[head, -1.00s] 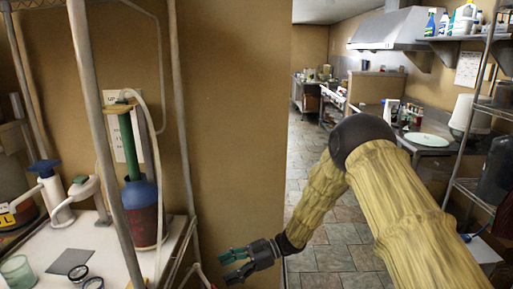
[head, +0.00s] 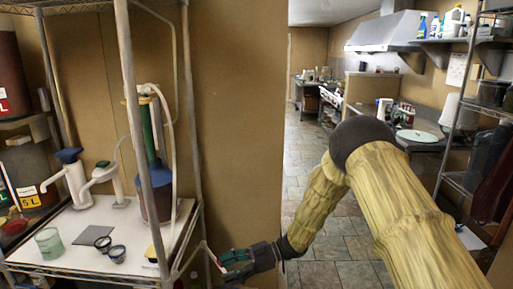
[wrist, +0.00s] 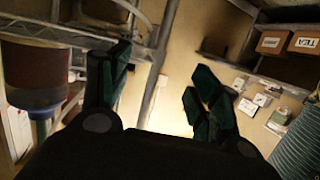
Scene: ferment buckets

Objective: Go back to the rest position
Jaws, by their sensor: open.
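My gripper (head: 236,258) is open and empty. In the head view it hangs low beside the right front corner of the wire shelf rack, near its post. My yellow-sleeved arm reaches down to it from the right. In the wrist view the two dark green fingers (wrist: 155,100) stand apart, with rack poles and the wall behind them and nothing between them. No rest position is marked in either view.
The rack's white shelf (head: 70,235) holds a bucket with a blue top (head: 154,200), a glass jar (head: 49,243), small round dishes (head: 110,250) and white pump taps (head: 75,180). Open tiled floor (head: 325,235) lies to the right, with a metal shelf (head: 470,120) beyond.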

